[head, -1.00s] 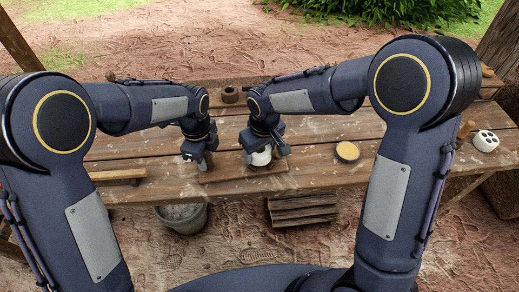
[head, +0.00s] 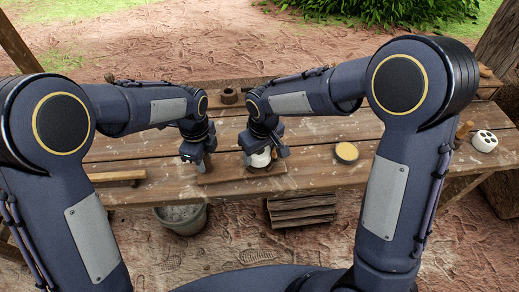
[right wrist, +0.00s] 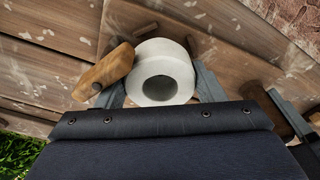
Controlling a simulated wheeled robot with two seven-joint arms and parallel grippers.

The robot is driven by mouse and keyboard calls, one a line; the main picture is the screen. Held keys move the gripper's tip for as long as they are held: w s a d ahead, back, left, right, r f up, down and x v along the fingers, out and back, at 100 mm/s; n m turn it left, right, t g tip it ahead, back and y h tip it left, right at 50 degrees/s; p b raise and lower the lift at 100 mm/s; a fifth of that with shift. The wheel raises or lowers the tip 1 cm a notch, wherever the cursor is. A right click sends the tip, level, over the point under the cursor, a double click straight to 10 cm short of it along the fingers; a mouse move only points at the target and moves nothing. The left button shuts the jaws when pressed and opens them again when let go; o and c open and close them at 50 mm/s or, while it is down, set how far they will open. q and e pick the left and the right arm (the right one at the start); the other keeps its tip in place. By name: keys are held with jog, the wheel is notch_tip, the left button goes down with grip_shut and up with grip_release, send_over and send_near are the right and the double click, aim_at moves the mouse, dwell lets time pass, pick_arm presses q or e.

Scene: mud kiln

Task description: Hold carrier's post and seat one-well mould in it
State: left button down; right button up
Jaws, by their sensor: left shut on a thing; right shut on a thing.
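The one-well mould (head: 261,160) is white and round, with a single hole and a wooden handle; it shows large in the right wrist view (right wrist: 152,66). My right gripper (head: 264,150) is shut on it, a finger on each side. The mould is over the right part of the carrier (head: 228,186), a flat brown board on the table with small pegs showing in the right wrist view (right wrist: 230,62). I cannot tell whether the mould touches the board. My left gripper (head: 199,158) is shut on the carrier's post at its left end; the post is mostly hidden by the fingers.
A round tub with yellow contents (head: 346,152) sits right of the carrier. A white block with several holes (head: 484,141) is at the far right. A small brown pot (head: 229,96) stands behind my grippers. A bucket (head: 183,219) and slatted crate (head: 302,210) are on the ground.

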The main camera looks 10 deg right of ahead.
jog(key=shift+s+f, duration=0.1)
jog(key=shift+f, duration=0.4)
dwell(0.5)
jog(key=o, duration=1.2)
jog(key=shift+r, duration=0.1)
jog(key=shift+r, duration=2.45)
